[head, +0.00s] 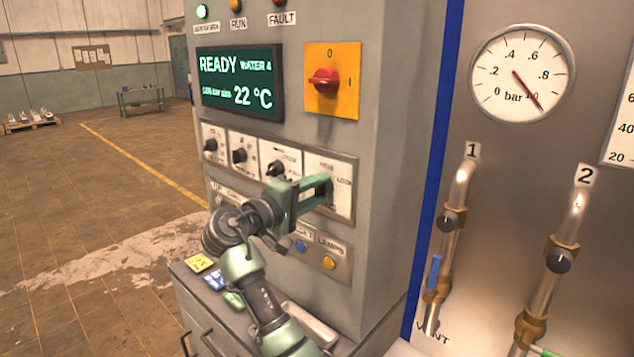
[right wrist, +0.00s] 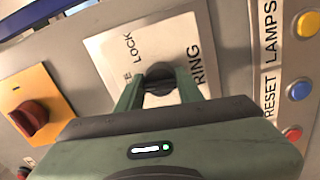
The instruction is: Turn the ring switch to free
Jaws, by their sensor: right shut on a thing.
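The ring switch (right wrist: 158,72) is a black rotary knob on a white plate (right wrist: 110,60) marked RING and LOCK, with another word partly hidden by a finger. In the head view its plate (head: 343,176) is the rightmost in the row of switches. My right gripper (head: 326,186) reaches it from the front, and its green fingers hide most of the knob there. In the right wrist view my right gripper (right wrist: 160,88) has its fingers on both sides of the knob, shut on it. The knob's exact pointing is hard to tell. My left gripper is not in view.
Other black knobs (head: 239,156) sit left on the same row. Below are blue (head: 301,246) and yellow (head: 329,262) buttons. A red rotary switch (head: 324,81) on an orange plate is above. Pipes with valves (head: 447,221) stand right. The floor at left is open.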

